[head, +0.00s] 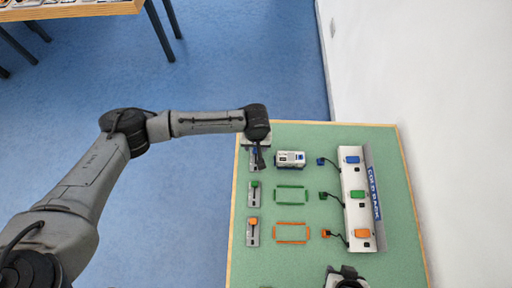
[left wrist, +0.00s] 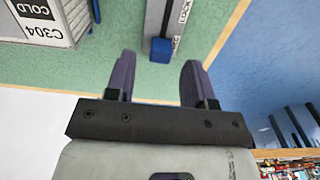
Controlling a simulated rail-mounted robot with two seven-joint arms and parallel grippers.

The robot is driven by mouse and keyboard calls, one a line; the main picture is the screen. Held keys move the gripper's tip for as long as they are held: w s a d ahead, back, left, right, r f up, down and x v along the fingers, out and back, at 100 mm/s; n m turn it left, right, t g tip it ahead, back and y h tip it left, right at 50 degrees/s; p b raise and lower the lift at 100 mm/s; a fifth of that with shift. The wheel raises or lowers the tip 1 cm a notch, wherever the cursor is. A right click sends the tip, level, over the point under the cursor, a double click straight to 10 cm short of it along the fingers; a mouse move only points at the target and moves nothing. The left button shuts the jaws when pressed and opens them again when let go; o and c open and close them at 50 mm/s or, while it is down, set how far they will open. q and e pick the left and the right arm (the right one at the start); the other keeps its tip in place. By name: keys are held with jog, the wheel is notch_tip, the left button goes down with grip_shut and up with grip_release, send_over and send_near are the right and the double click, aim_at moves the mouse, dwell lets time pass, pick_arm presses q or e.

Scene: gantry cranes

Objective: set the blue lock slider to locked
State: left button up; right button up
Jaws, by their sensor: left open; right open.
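The blue lock slider is a blue knob (left wrist: 161,49) on a grey track plate (left wrist: 156,18) with the word LOCK printed beside it. In the head view its plate (head: 254,165) stands at the table's far left corner, mostly hidden by my left gripper (head: 261,158). In the left wrist view my left gripper (left wrist: 157,78) is open and empty. The knob lies just beyond the fingertips, roughly between them, and looks apart from them. My right gripper (head: 346,275) shows only partly at the bottom edge of the head view.
A white container (head: 290,159) marked C304 COLD stands right of the blue slider. Green (head: 254,193) and orange (head: 253,231) sliders sit nearer. A white cold rack (head: 357,215) with cabled plugs runs along the right of the green table (head: 310,262). A wall rises behind.

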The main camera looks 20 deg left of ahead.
pick_arm(q)
jog(key=shift+f, duration=1.15)
jog(key=shift+c, duration=0.4)
grip_shut()
jog(key=shift+r, duration=0.1)
